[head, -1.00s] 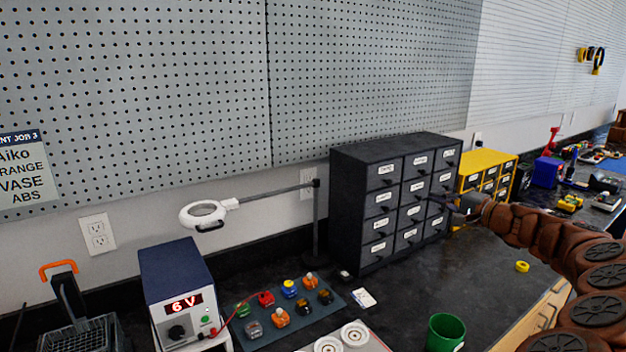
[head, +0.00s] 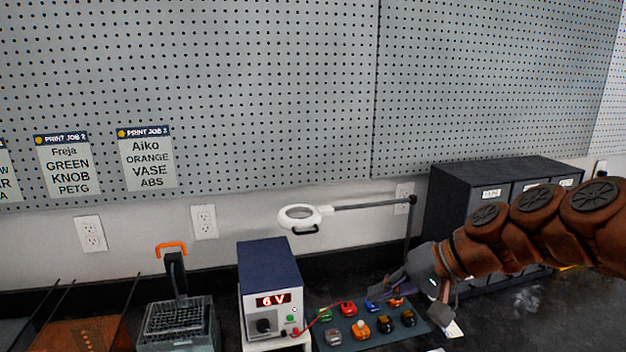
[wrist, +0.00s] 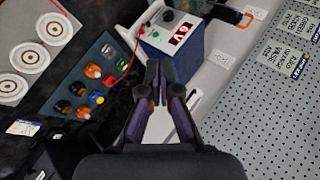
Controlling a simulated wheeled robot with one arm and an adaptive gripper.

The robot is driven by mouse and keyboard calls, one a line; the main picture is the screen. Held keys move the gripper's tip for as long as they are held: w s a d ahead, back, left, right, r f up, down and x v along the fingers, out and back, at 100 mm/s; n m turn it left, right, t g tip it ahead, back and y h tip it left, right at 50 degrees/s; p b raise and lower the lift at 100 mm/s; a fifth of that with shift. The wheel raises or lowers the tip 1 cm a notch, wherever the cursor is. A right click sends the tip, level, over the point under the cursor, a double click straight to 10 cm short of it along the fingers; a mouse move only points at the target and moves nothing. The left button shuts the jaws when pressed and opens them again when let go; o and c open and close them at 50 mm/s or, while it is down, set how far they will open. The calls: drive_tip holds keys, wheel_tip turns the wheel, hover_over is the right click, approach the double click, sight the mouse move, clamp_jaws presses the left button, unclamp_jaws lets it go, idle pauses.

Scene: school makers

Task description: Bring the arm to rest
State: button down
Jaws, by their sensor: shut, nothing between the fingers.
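My arm reaches in from the right edge of the head view, over the bench. My gripper (head: 392,296) hangs in front of the black drawer cabinet (head: 447,205), above the right part of the mat with small coloured parts. In the wrist view my gripper (wrist: 158,66) shows its fingers together and empty, pointing toward the power supply.
A power supply (head: 268,262) reading 6 V stands left of the mat (head: 340,328). A magnifier lamp (head: 300,216) reaches out on its arm behind them. A grey basket (head: 180,330) stands further left. A pegboard wall (head: 250,90) with print job cards rises behind.

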drive_tip(key=s+a+f+n+g+h, duration=0.2)
drive_tip(key=s+f+g+h, duration=0.3)
drive_tip(key=s, duration=0.7)
drive_tip(key=s+d+f+h, duration=0.2)
drive_tip(key=s+d+f, duration=0.1)
drive_tip(key=s, duration=0.4)
drive_tip(key=s+d+f+h, duration=0.2)
drive_tip(key=s+d+f, duration=0.2)
drive_tip(key=s, duration=0.4)
drive_tip(key=shift+d+f+p, duration=0.2)
drive_tip(key=shift+d+p, duration=0.2)
drive_tip(key=shift+d, duration=0.3)
